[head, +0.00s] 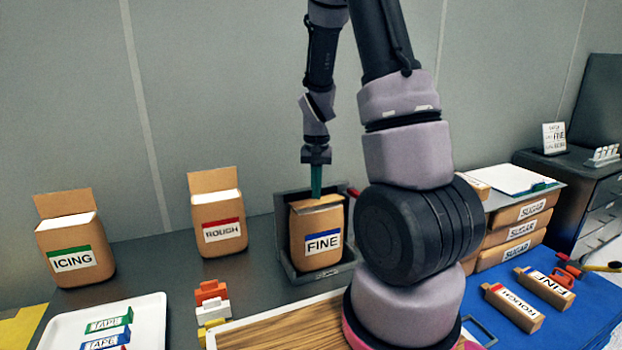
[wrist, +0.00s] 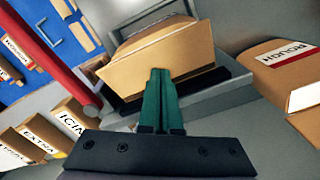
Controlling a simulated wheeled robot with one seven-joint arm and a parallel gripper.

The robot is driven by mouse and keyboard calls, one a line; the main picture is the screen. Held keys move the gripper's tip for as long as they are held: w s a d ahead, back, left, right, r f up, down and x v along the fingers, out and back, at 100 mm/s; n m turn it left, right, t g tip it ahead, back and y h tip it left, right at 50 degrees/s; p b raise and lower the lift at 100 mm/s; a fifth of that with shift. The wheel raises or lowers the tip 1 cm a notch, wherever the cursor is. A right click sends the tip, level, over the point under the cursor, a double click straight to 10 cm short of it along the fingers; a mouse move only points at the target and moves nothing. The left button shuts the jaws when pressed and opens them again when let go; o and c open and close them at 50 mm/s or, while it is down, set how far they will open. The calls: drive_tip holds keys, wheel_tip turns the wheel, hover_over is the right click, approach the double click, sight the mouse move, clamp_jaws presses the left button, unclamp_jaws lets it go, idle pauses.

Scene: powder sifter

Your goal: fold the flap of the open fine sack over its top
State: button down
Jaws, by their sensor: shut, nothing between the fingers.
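The fine sack (head: 303,245) is a brown paper bag with a blue-striped FINE label. It stands upright in a dark grey holder (head: 284,258). Its brown flap (wrist: 170,58) is tipped forward over the top in the wrist view. In the head view the flap looks low, unlike the raised flaps on the neighbouring sacks. I cannot tell whether it lies fully flat. My gripper (head: 316,194) points down at the sack's top, its green fingers shut and empty. In the wrist view the fingertips (wrist: 159,72) are at the flap, seemingly against it.
The rough sack (head: 218,228) and icing sack (head: 75,255) stand to the left with flaps up. A red bar (wrist: 55,55) crosses the wrist view beside the holder. A wooden board (head: 275,325) and several coloured blocks (head: 211,292) lie in front.

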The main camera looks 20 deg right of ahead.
drive_tip(key=shift+f, duration=0.45)
wheel_tip(320, 180, up, 9)
idle(0.8)
drive_tip(key=shift+r, duration=0.1)
drive_tip(key=s+a+r+n+t+y, duration=0.1)
drive_tip(key=s+a+r+t, duration=0.2)
drive_tip(key=s+r, duration=0.5)
drive_tip(key=s+a+r+t+y, duration=0.1)
drive_tip(key=s+a+r+t, duration=0.3)
drive_tip(key=s+r, duration=0.5)
wheel_tip(320, 180, up, 2)
drive_tip(key=shift+s+a+r+n, duration=0.15)
drive_tip(key=shift+a+r+n, duration=0.2)
drive_tip(key=shift+a, duration=0.35)
drive_tip(key=shift+f, duration=0.1)
